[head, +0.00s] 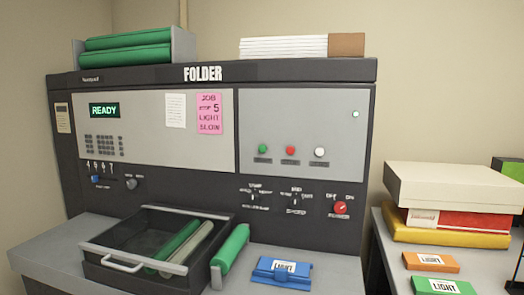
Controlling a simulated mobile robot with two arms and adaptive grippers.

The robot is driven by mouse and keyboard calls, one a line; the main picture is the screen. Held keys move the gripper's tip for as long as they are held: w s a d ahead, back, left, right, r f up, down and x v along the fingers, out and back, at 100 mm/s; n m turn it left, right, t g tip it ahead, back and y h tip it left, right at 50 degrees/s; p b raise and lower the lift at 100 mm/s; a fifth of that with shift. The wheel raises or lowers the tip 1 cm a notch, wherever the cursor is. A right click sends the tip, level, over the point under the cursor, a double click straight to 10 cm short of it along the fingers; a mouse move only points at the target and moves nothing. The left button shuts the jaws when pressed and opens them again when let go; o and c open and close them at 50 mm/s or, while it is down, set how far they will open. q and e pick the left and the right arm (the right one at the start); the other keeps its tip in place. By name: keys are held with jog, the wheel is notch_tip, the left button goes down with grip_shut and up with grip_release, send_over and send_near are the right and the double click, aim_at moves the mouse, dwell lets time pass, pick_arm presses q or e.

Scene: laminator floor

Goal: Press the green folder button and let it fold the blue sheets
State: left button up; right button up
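The folder machine (215,72) fills the middle of the head view, and its small display (104,110) reads READY. The green button (262,149) is on the grey right-hand panel, left of a red button (290,150) and a white button (319,152). I cannot make out any loose blue sheets. Neither of my grippers is in view.
An open black drawer tray (112,262) with green and pale rolls juts out at front left. A pink note (209,113) is on the left panel. A red knob (341,208) sits low right. Boxes (455,187) and labelled packs (431,262) fill the right table.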

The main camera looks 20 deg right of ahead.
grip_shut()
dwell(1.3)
